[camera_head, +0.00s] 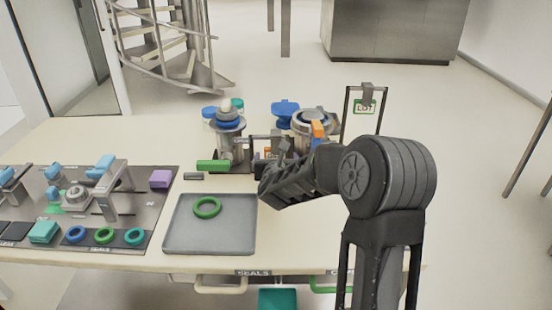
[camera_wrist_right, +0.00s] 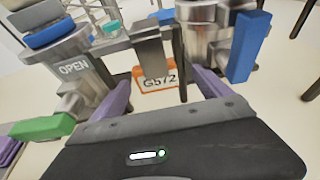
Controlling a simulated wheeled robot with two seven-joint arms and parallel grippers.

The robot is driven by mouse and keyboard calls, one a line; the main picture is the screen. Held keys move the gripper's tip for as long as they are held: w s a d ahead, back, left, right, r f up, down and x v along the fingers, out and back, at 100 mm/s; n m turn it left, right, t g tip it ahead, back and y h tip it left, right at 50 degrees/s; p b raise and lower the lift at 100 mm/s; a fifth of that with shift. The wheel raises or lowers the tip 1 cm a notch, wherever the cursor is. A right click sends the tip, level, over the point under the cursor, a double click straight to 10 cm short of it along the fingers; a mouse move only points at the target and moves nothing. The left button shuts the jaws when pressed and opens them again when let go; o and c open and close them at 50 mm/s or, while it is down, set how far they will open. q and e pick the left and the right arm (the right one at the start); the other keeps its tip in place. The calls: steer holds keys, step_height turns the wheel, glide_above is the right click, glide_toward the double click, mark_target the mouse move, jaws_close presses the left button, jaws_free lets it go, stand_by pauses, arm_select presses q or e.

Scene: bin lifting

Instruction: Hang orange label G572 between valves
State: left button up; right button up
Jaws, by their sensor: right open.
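The orange-framed label G572 (camera_wrist_right: 157,79) shows in the right wrist view, below a grey metal hook piece (camera_wrist_right: 149,45) at a bar between the two valves. The left valve (camera_head: 228,138) is marked OPEN and has a green handle (camera_head: 213,166). The right valve (camera_head: 313,121) has an orange and blue handle, seen as blue in the wrist view (camera_wrist_right: 249,47). My right gripper (camera_wrist_right: 161,93) is open, its purple fingers on either side of the label with gaps visible. In the head view my right gripper (camera_head: 279,158) partly hides the label. My left gripper is not in view.
A grey tray (camera_head: 235,235) with a green ring (camera_head: 207,207) lies in front of the left valve. A board (camera_head: 165,200) with fittings and seals is at left. A black frame (camera_head: 346,115) with a green-edged label (camera_head: 365,106) stands at right. Bare tabletop lies right of the tray.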

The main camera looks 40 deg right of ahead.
steer(key=b+v, duration=0.1)
steer(key=v, duration=0.6)
steer(key=shift+s+a+r, duration=0.15)
steer(key=shift+s+a, duration=0.1)
stand_by(0.3)
